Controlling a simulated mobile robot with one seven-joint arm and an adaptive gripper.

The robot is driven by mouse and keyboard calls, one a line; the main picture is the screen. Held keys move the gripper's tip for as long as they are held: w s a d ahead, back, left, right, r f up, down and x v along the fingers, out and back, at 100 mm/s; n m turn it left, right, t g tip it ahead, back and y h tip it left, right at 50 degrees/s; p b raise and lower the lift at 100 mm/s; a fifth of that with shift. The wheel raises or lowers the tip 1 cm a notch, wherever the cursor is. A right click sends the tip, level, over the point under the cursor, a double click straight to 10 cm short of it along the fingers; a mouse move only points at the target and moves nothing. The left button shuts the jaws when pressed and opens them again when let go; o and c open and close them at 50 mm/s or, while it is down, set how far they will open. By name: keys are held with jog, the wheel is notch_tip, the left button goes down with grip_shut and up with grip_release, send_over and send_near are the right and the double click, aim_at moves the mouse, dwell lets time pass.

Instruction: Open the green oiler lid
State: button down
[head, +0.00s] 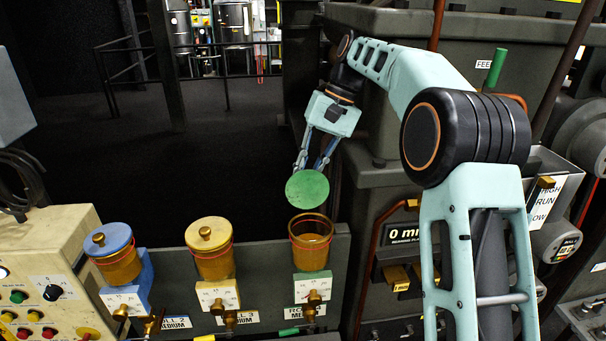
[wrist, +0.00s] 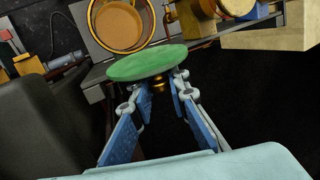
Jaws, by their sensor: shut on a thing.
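The green oiler lid (head: 307,189) is a flat round disc. It is held off the oiler, above and a little behind it in the head view. My gripper (head: 314,166) is shut on the lid, its fingertips at the lid's brass knob. In the wrist view the lid (wrist: 148,63) shows nearly edge-on past my gripper (wrist: 158,84), with the knob between the fingertips. The green oiler (head: 311,240) is an amber cup on a green base with its top open. Its open mouth and amber inside also show in the wrist view (wrist: 118,27).
A blue-lidded oiler (head: 116,256) and a yellow-lidded oiler (head: 209,249) stand to the left, both covered, on the same grey panel (head: 262,250). A cream control box (head: 45,260) is at far left. Dark machine housings stand close on the right. Open floor lies behind the panel.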

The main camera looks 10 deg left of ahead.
jog(key=shift+w+a+f+g, duration=0.1)
jog(key=shift+w+f+g, duration=0.15)
jog(key=shift+w+g, duration=0.25)
jog(key=shift+g, duration=0.3)
jog(key=c, duration=1.8)
grip_release()
jog(key=shift+f, duration=0.1)
jog(key=shift+c, duration=0.2)
jog(key=shift+s+r, duration=0.2)
